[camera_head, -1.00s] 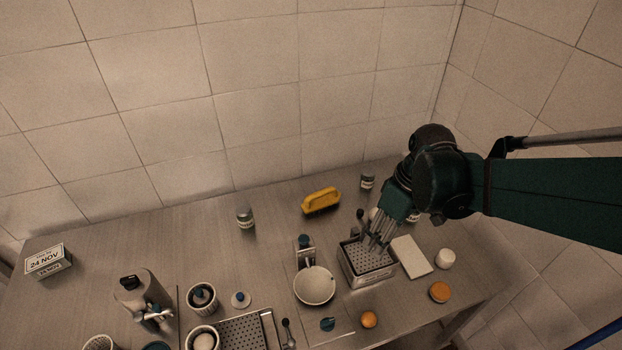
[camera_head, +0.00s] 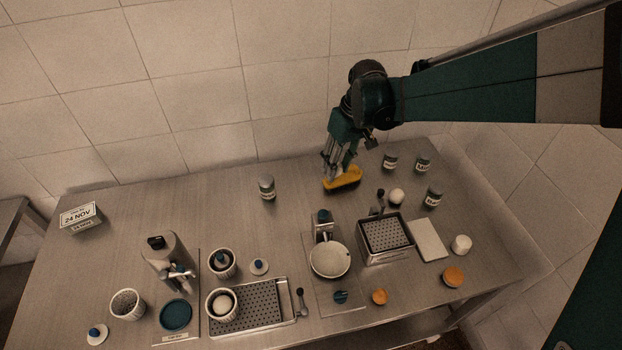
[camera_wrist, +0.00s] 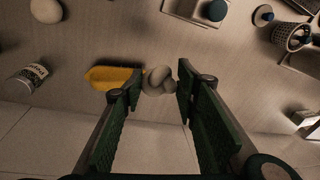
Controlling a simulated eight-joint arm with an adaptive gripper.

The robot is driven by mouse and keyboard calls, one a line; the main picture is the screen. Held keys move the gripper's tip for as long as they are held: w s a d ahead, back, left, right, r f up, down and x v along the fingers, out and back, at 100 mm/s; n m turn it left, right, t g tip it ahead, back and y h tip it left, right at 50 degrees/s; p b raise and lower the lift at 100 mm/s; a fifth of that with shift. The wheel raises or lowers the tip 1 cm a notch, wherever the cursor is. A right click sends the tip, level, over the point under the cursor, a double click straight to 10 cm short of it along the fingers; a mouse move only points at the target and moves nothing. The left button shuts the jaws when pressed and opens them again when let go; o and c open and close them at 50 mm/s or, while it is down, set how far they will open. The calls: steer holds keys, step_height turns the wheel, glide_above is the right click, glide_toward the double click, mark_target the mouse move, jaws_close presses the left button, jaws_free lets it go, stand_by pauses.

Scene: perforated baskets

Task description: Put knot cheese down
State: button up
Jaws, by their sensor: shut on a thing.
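The knot cheese (camera_wrist: 158,81) is a pale, knotted lump between my fingertips in the wrist view. My gripper (camera_wrist: 160,87) is shut on it. In the head view my gripper (camera_head: 331,172) points down at the back of the steel table, just beside the yellow brush (camera_head: 343,179). The cheese cannot be made out there. In the wrist view the yellow brush (camera_wrist: 110,77) lies just left of the cheese. I cannot tell how far the cheese is above the table.
A perforated basket (camera_head: 410,228) stands front right, with a white ball (camera_head: 397,196) behind it and a white board (camera_head: 428,240) beside it. Labelled jars (camera_head: 390,161) stand at the back right; another jar (camera_head: 267,188) stands left. Bare table (camera_head: 225,205) lies around that jar.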

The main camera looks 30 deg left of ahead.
steer(key=a+f, duration=0.2)
steer(key=a, duration=1.1)
glide_above(301, 191)
step_height(301, 191, down, 4)
steer(key=shift+w+d+f+m+p, duration=0.2)
steer(key=shift+f+m+p, duration=0.15)
steer(key=shift+f, duration=0.1)
steer(key=shift+f, duration=3.1)
steer(key=shift+f, duration=0.1)
steer(key=shift+f, duration=1.8)
steer(key=shift+f+b, duration=0.2)
steer(key=shift+b, duration=0.1)
steer(key=o, duration=0.9)
